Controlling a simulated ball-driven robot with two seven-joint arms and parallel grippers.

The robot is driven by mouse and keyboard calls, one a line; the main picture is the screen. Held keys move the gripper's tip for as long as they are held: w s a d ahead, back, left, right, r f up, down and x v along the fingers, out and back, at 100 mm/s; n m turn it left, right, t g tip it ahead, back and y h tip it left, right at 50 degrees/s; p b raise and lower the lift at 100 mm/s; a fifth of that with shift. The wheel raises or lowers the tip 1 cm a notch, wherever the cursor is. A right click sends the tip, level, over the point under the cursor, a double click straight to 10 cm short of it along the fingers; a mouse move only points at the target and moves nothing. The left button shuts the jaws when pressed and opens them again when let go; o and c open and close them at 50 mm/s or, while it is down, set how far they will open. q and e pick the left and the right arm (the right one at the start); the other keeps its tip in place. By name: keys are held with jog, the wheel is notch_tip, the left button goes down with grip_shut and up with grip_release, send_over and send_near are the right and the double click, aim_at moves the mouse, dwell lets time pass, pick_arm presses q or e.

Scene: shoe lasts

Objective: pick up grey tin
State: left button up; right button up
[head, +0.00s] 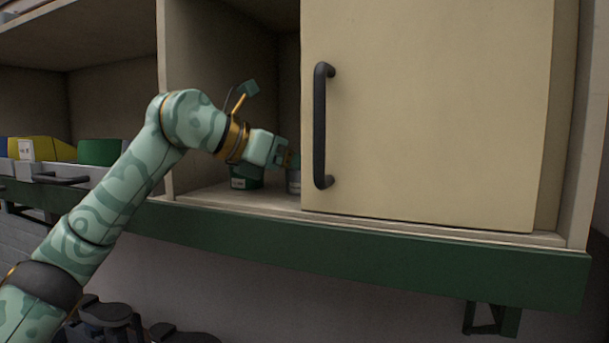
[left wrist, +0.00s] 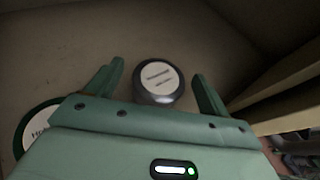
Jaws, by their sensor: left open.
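The grey tin (head: 293,182) stands on the cabinet floor, partly hidden by the door edge and my gripper in the head view. In the left wrist view the grey tin (left wrist: 158,82) shows its pale labelled lid, between and just beyond my fingertips. My left gripper (head: 291,160) reaches into the open left part of the cabinet. In the left wrist view my left gripper (left wrist: 158,80) is open, one finger on each side of the tin, with nothing held. My right gripper is not in view.
A green tin (head: 246,178) stands left of the grey tin; its lid (left wrist: 37,127) shows at the wrist view's left. The cream sliding door (head: 430,110) with a dark handle (head: 321,125) is close on the right. A drawer (head: 60,172) and bins (head: 100,152) are further left.

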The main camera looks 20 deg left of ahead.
pick_arm(q)
jog(key=shift+w+d+f, duration=0.1)
jog(key=shift+w+d, duration=0.1)
jog(key=shift+w, duration=0.05)
jog(key=shift+s, duration=0.15)
jog(key=shift+a, duration=0.1)
jog(key=c, duration=1.1)
